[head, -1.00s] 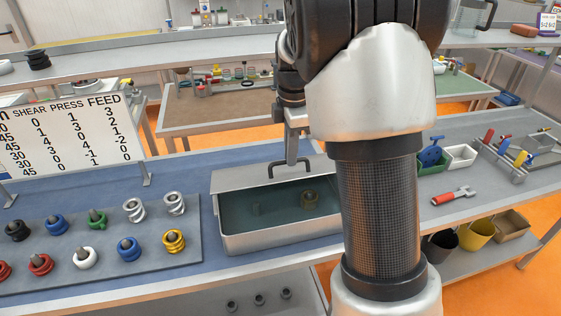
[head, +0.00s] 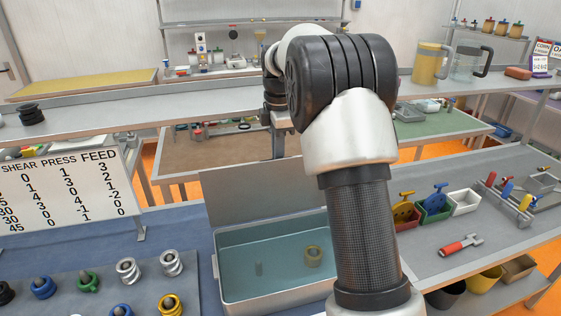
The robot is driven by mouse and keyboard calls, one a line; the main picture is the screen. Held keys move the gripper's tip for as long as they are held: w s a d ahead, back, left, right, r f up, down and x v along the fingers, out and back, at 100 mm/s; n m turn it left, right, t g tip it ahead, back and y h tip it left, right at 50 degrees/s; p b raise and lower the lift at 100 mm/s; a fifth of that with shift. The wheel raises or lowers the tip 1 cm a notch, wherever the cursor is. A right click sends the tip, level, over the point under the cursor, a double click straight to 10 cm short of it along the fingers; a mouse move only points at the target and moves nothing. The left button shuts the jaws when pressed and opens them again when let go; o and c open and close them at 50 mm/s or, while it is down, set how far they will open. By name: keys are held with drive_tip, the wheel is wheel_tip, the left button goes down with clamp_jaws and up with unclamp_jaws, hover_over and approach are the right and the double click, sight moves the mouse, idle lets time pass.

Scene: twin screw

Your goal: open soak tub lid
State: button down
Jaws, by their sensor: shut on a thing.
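The soak tub (head: 272,299) is a grey metal box on the blue bench mat, with bluish liquid inside. Its grey lid (head: 240,190) stands steeply raised along the tub's back edge, leaving the top open. My gripper (head: 279,146) is at the lid's upper edge, shut on the lid's handle. The handle and the fingertips are hidden behind the lid, and my arm covers the tub's right side.
A board of ring-shaped parts (head: 75,300) lies left of the tub, with a number sign (head: 70,185) behind it. Coloured bins (head: 435,210) and a red-handled tool (head: 461,246) are to the right. A raised shelf (head: 180,113) runs behind.

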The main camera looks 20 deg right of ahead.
drive_tip(key=shift+w+f, duration=0.15)
drive_tip(key=shift+f, duration=0.25)
drive_tip(key=c, duration=2.1)
unclamp_jaws()
drive_tip(key=shift+o, duration=1.3)
drive_tip(key=shift+w, duration=0.2)
wheel_tip(320, 180, up, 18)
drive_tip(key=s, duration=0.1)
drive_tip(key=shift+f, duration=0.2)
drive_tip(key=shift+s, duration=0.1)
